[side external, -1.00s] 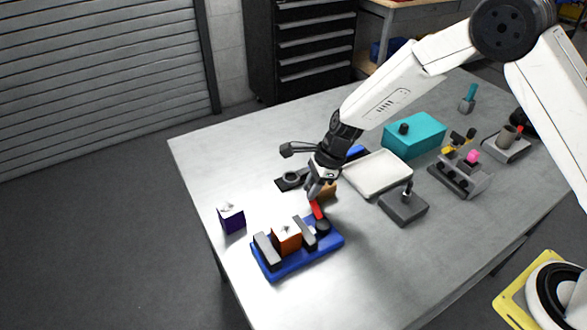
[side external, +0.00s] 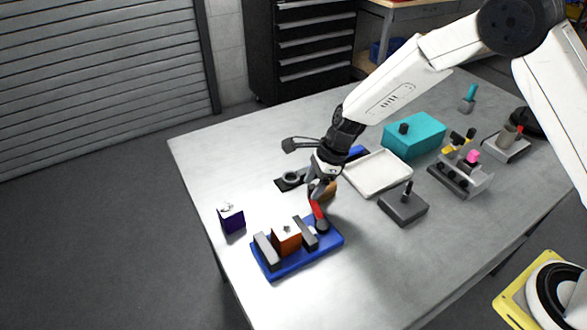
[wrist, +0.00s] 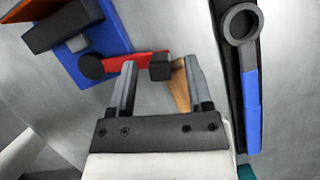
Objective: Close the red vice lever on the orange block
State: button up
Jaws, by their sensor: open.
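The vice has a blue base (side external: 297,262) and stands near the front left of the table. The orange block (side external: 287,240) sits between its dark jaws. The red lever (side external: 319,213) rises from the dark pivot at the vice's right end. In the wrist view the red lever (wrist: 130,60) runs right from the round black pivot (wrist: 90,66) to a black end knob (wrist: 160,67). My gripper (wrist: 160,61) is open, with the knob between its two fingers and the left finger across the lever. My gripper (side external: 317,192) hides the lever's upper end in the side view.
A purple block (side external: 231,219) stands left of the vice. A wooden-coloured piece (wrist: 180,88) lies behind my right finger. A blue-handled ring spanner (wrist: 247,80) lies to the right. A white tray (side external: 376,174) and a grey block (side external: 403,208) stand right of the gripper.

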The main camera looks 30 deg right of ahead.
jog(key=v, duration=0.6)
jog(key=shift+d+r, duration=0.2)
jog(key=shift+r, duration=0.1)
jog(key=shift+a, duration=0.1)
jog(key=c, duration=0.6)
jog(key=shift+s+a, duration=0.1)
jog(key=shift+a, duration=0.1)
grip_shut()
jog(key=a+r+n+t+h, duration=0.1)
jog(key=a+r+n+h, duration=0.1)
jog(key=a+n+h, duration=0.9)
jog(key=a+n, duration=0.4)
jog(key=n, duration=0.1)
jog(key=shift+n+t, duration=0.3)
